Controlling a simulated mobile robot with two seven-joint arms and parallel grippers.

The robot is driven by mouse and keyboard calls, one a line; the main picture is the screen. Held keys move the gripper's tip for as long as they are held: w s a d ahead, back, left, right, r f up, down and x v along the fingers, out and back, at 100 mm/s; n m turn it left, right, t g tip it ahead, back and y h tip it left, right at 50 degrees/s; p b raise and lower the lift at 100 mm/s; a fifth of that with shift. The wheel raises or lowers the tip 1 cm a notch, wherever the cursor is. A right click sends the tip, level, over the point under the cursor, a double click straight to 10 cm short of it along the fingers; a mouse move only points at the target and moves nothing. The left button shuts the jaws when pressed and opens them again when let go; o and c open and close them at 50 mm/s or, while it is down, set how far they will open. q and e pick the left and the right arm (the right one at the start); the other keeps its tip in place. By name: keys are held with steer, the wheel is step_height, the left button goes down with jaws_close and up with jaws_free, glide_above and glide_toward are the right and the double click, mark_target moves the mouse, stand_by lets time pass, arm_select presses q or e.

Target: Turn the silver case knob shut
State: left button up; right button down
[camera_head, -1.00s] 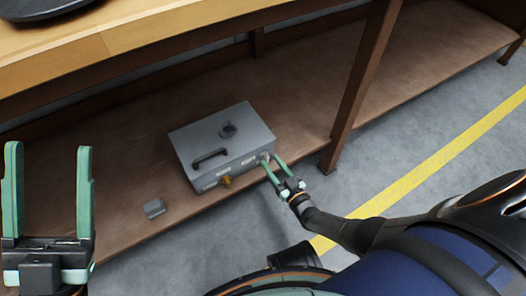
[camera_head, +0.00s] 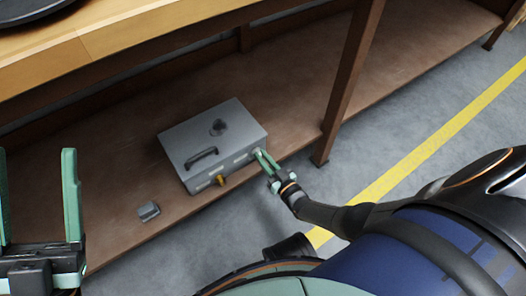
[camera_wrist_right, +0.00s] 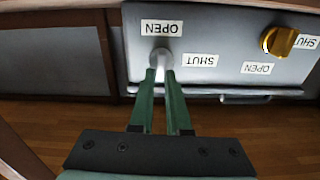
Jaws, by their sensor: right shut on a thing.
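The silver case knob (camera_wrist_right: 161,57) is on the front face of the grey metal case (camera_head: 196,137), at the right end in the head view. In the right wrist view an OPEN label is above the knob and a SHUT label, upside down, is to its right. My right gripper (camera_head: 257,153) is at the knob, its green fingers close together and shut on it; the fingertips (camera_wrist_right: 161,72) cover part of the knob. Its exact pointing direction is hard to tell. My left gripper (camera_head: 36,153) is open and empty at the lower left, away from the case.
A brass knob (camera_wrist_right: 279,41) with its own OPEN and SHUT labels is on the same face. The case has a black handle (camera_head: 202,157) and stands on a brown shelf (camera_head: 110,165). A small grey block (camera_head: 148,211) lies nearby. A brown post (camera_head: 345,90) stands right of the case.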

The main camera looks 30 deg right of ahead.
steer(key=shift+m, duration=0.3)
steer(key=m, duration=0.2)
steer(key=shift+w+d+m, duration=0.1)
steer(key=shift+d+m, duration=0.05)
steer(key=shift+m, duration=0.15)
steer(key=shift+d+f+m, duration=0.1)
steer(key=shift+d+m, duration=0.1)
steer(key=shift+m, duration=1.6)
steer(key=c, duration=0.9)
jaws_free()
